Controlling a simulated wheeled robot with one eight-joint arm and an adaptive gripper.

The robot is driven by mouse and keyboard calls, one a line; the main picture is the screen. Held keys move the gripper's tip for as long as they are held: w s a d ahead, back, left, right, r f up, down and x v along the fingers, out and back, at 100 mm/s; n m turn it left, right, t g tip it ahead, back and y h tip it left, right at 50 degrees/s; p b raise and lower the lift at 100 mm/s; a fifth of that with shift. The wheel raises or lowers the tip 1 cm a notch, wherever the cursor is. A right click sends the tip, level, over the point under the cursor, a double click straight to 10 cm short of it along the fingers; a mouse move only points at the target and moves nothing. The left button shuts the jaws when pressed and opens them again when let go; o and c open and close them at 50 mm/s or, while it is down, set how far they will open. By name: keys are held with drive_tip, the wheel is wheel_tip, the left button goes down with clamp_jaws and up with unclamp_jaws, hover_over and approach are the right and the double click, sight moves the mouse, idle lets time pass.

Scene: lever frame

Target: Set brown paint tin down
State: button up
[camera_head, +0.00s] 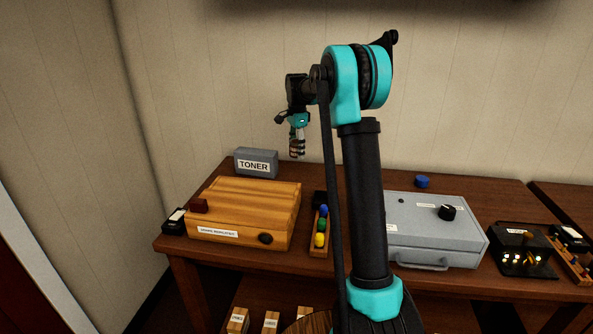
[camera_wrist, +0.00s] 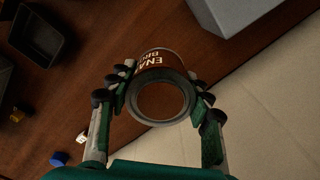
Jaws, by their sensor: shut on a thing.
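The brown paint tin (camera_wrist: 160,64) shows in the wrist view with its round end facing the camera and part of a lettered label. My gripper (camera_wrist: 160,92) is shut on it, with fingers along both sides. In the head view my gripper (camera_head: 297,149) points down near the back of the wooden table (camera_head: 348,171), in front of the wall. The tin is too small to make out clearly there. I cannot tell how far the tin's base is from the table.
A grey TONER box (camera_head: 256,163) stands left of my gripper. A wooden box (camera_head: 245,205) and a narrow tray (camera_head: 314,247) with coloured balls sit in front. A grey metal case (camera_head: 440,225) lies to the right, with a blue round thing (camera_head: 422,182) behind it.

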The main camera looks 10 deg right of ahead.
sight(297, 141)
drive_tip(key=shift+d+f, duration=0.1)
drive_tip(key=shift+f, duration=4.25)
drive_tip(key=o, duration=1.3)
drive_tip(key=shift+f, duration=0.1)
wheel_tip(297, 141, up, 12)
drive_tip(key=shift+r, duration=0.15)
